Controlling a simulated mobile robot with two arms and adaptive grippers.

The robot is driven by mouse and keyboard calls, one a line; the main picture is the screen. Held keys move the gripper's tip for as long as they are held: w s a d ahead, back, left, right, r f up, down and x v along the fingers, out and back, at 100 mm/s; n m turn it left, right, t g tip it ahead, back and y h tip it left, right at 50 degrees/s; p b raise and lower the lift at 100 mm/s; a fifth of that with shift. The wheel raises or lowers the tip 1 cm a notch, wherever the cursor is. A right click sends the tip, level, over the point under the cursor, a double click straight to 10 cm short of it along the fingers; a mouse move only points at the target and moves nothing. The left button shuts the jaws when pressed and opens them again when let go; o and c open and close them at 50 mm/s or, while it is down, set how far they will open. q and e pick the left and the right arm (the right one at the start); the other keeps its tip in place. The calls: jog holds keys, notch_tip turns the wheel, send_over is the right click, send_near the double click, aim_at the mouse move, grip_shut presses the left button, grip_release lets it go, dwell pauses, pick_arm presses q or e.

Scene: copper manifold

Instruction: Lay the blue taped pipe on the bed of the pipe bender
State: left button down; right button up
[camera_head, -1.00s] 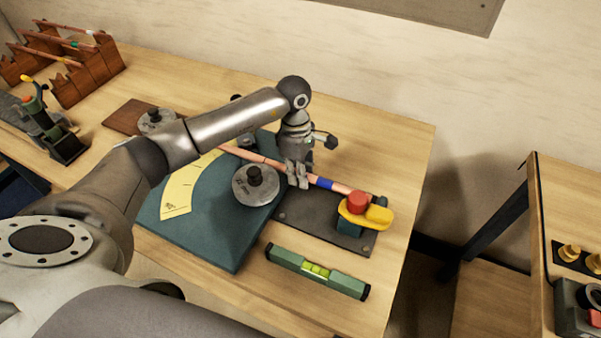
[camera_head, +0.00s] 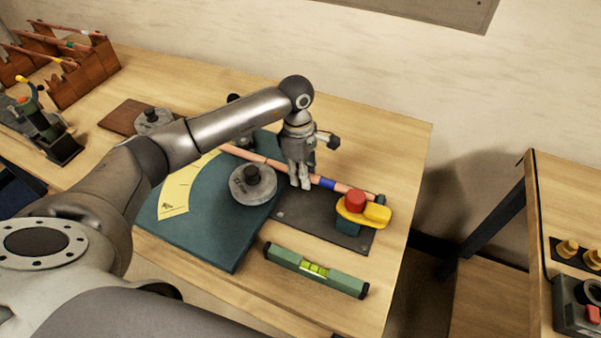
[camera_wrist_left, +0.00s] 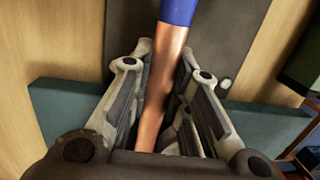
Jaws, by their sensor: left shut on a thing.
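The copper pipe with blue tape (camera_head: 328,183) lies across the pipe bender, behind the round grey die (camera_head: 253,184). Its right end reaches behind the red and yellow clamp (camera_head: 357,202). My left gripper (camera_head: 301,185) is shut on the pipe just left of the tape. In the left wrist view the pipe (camera_wrist_left: 163,75) runs between the two fingers, with the blue tape beyond them. The bender's bed (camera_head: 310,217) is a dark plate under the pipe. I cannot tell whether the pipe touches it.
A green spirit level (camera_head: 316,270) lies in front of the bender. The table's right end is clear. A second table (camera_head: 570,190) stands to the right.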

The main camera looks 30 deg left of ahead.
pick_arm(q)
jog(key=shift+d, duration=0.25)
jog(key=c, duration=1.3)
grip_release()
jog(key=o, duration=0.3)
jog(key=shift+o, duration=0.2)
jog(key=shift+r, duration=0.1)
jog(key=shift+r+p, duration=1.6)
jog(key=shift+r, duration=1.85)
